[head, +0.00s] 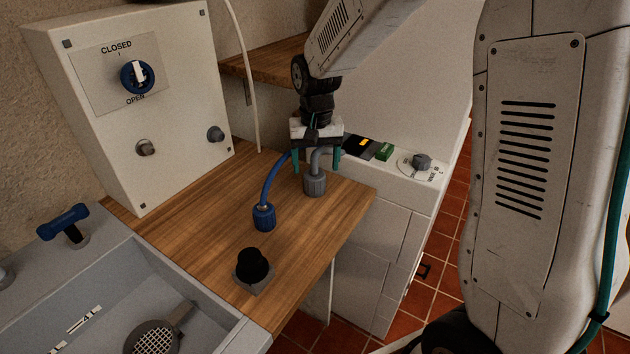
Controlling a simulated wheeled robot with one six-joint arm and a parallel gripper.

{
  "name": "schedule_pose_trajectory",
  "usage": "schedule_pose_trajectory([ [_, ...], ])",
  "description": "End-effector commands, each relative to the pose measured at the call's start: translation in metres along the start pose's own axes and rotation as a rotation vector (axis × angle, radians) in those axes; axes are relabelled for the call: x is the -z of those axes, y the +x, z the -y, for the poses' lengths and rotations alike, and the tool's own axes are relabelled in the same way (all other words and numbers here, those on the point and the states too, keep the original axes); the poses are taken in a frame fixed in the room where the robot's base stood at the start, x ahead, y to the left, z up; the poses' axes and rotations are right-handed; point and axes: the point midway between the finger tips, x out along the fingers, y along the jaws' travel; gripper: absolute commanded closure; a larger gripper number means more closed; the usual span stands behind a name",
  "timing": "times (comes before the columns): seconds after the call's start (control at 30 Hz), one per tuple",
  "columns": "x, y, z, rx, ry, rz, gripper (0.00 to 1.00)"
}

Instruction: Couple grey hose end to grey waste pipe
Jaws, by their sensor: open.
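The grey hose end (314,185) is a ribbed grey coupling at the end of a short grey bent hose. It stands on the wooden worktop near its right corner. My gripper (316,160) is above it, open, with teal fingers either side of the grey hose just above the coupling. Whether a finger touches the hose cannot be told. Two short pipe stubs stick out of the white wall box: a metallic one (146,147) and a darker grey one (216,134). Both look uncovered; which is the waste pipe is not clear.
A blue hose end (264,217) stands left of the grey one. A black knob on a grey base (253,267) is at the worktop's front. A sink (110,285) lies front left. A white appliance (370,235) adjoins the worktop's right edge. A pale cable hangs behind.

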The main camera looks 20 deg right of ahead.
Motion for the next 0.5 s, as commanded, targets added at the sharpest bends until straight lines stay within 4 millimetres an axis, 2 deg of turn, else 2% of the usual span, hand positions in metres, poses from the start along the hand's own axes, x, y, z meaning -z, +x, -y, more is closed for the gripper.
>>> schedule_pose_trajectory([
  [0.3, 0.002, 0.044, 0.004, -0.002, -0.001, 0.004, 0.26],
  [0.5, 0.003, 0.059, 0.004, -0.001, -0.002, -0.002, 0.26],
])
